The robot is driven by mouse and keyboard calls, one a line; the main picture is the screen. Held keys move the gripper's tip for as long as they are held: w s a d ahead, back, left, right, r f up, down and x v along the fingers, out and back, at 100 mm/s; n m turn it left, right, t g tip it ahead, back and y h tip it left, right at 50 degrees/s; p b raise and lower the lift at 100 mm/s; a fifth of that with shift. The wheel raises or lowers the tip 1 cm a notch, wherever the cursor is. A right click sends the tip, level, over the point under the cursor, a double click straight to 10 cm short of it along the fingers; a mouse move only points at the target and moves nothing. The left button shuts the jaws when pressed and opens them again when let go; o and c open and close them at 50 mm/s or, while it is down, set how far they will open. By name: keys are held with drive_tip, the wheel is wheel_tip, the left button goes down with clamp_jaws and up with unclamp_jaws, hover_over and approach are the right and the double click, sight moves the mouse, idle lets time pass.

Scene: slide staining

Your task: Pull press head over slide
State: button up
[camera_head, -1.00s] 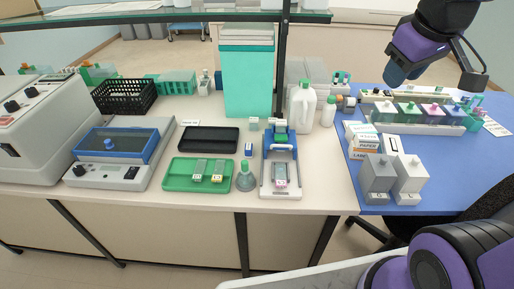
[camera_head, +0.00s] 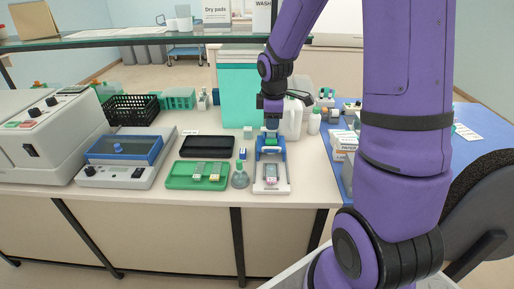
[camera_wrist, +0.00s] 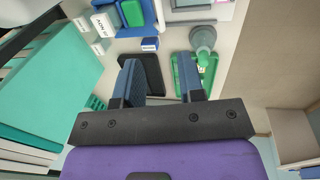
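The slide press (camera_head: 285,186) stands on the bench, a pale base with a blue frame. Its press head (camera_head: 270,146), blue with a green part, is at the back of the base. A slide with a pinkish end (camera_head: 270,175) lies on the base in front of the head. My gripper (camera_head: 272,122) hangs just above and behind the press head, apart from it as far as I can tell. In the wrist view my gripper (camera_wrist: 160,62) is open with nothing between the fingers. The blue press frame (camera_wrist: 138,22) shows at the top edge there; the slide is not clear.
Left of the press are a grey funnel-like bottle (camera_head: 240,178), a green tray (camera_head: 172,184) with slides, and a black tray (camera_head: 207,137). A white jug (camera_head: 292,120) stands close behind on the right. A shelf (camera_head: 120,38) crosses above.

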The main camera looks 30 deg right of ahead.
sight(270, 148)
drive_tip(key=f, duration=0.3)
drive_tip(key=w+f, duration=0.1)
drive_tip(key=f, duration=0.6)
drive_tip(key=shift+w+d+f, duration=0.35)
drive_tip(key=shift+d, duration=0.05)
drive_tip(key=shift+c, duration=0.2)
clamp_jaws()
